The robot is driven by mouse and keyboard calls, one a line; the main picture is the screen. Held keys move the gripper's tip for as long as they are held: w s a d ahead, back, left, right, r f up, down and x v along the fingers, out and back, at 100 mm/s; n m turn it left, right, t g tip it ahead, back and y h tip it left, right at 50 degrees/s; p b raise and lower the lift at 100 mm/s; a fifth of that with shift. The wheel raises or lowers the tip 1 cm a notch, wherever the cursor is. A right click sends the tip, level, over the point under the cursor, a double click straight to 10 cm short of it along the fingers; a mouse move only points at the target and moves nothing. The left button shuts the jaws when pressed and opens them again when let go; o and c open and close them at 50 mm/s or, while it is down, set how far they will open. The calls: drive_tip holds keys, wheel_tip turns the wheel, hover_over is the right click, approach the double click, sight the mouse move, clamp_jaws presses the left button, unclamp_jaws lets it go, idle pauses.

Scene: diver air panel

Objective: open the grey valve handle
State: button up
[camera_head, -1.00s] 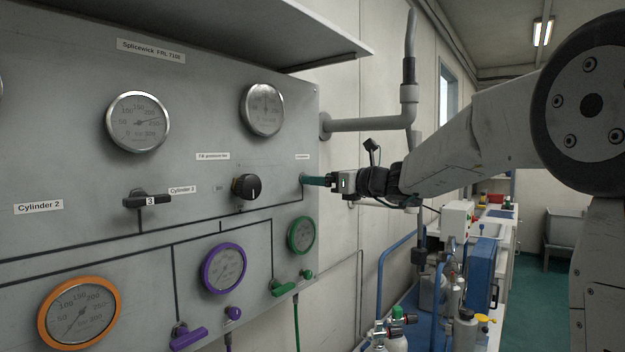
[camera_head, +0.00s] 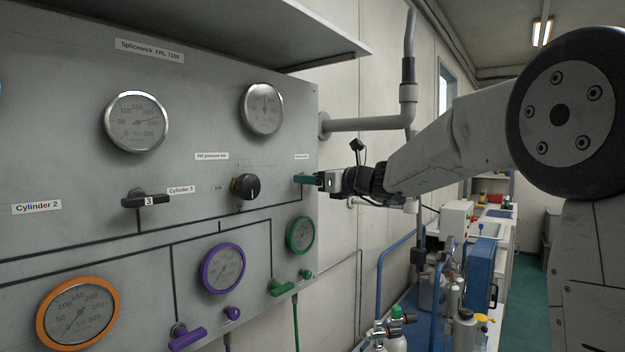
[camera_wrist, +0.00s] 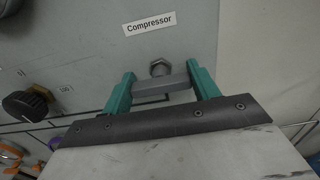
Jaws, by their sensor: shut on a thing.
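The grey valve handle (camera_wrist: 152,92) is a short bar on a hexagonal stem (camera_wrist: 160,67), under the "Compressor" label (camera_wrist: 149,23) on the grey panel. In the wrist view it lies roughly crosswise. My gripper (camera_wrist: 162,88) has its two teal fingers on either end of the bar and is shut on it. In the head view my gripper (camera_head: 305,179) reaches the right edge of the panel from the right, and its fingers hide the handle there.
A black knob (camera_head: 245,187) sits left of my gripper, and also shows in the wrist view (camera_wrist: 26,106). A green-rimmed gauge (camera_head: 301,235) and a green handle (camera_head: 281,287) are below. A pipe (camera_head: 365,124) runs along the wall above right. A shelf (camera_head: 250,30) overhangs the panel.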

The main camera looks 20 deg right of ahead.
drive_tip(key=shift+a+n, duration=0.1)
drive_tip(key=shift+n, duration=0.2)
drive_tip(key=n, duration=0.7)
drive_tip(key=shift+s, duration=0.1)
drive_tip(key=n, duration=0.4)
drive_tip(key=shift+a+f, duration=0.1)
drive_tip(key=shift+f+n, duration=0.1)
drive_tip(key=shift+n, duration=2)
drive_tip(key=o, duration=1)
